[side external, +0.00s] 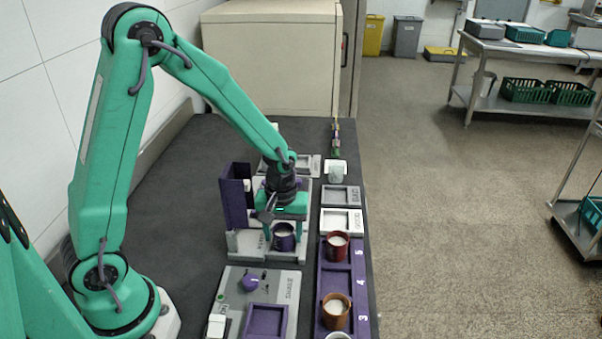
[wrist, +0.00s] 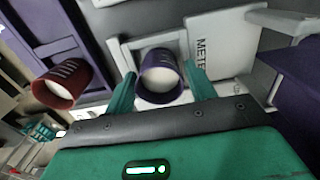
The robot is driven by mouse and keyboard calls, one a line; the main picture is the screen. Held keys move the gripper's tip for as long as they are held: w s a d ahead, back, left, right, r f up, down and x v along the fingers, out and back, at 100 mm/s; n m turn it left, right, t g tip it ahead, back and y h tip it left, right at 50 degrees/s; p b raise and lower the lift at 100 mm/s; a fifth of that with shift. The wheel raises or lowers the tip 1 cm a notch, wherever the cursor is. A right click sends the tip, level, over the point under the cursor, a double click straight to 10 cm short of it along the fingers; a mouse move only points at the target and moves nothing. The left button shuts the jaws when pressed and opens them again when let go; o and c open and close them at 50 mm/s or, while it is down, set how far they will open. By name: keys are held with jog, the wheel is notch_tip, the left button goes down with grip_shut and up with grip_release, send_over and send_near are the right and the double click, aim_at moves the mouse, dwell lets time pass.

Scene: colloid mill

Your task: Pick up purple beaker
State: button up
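The purple beaker (side external: 284,243) holds something white and stands upright on the grey platform of the meter unit (side external: 250,244). My gripper (side external: 280,222) is directly above and around it. In the wrist view the beaker (wrist: 160,88) sits between the two green fingers of my gripper (wrist: 160,70). A finger stands on each side, with a narrow gap to the beaker wall. The fingers look open, and I cannot see any contact. In the side view my gripper hides part of the platform behind the beaker.
A purple numbered rack (side external: 360,268) on the right holds a red beaker (side external: 336,246) and an orange beaker (side external: 336,312). A tall purple panel (side external: 236,196) rises just left of my gripper. A grey control box (side external: 284,281) lies in front. The dark bench at left is clear.

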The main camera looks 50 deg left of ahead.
jog(key=c, duration=0.8)
jog(key=shift+o, duration=0.2)
jog(key=shift+r, duration=0.2)
jog(key=shift+r, duration=0.5)
jog(key=r, duration=0.3)
jog(key=shift+d, duration=0.2)
jog(key=s+d+r, duration=0.6)
jog(key=d, duration=0.3)
jog(key=shift+d+r, duration=0.3)
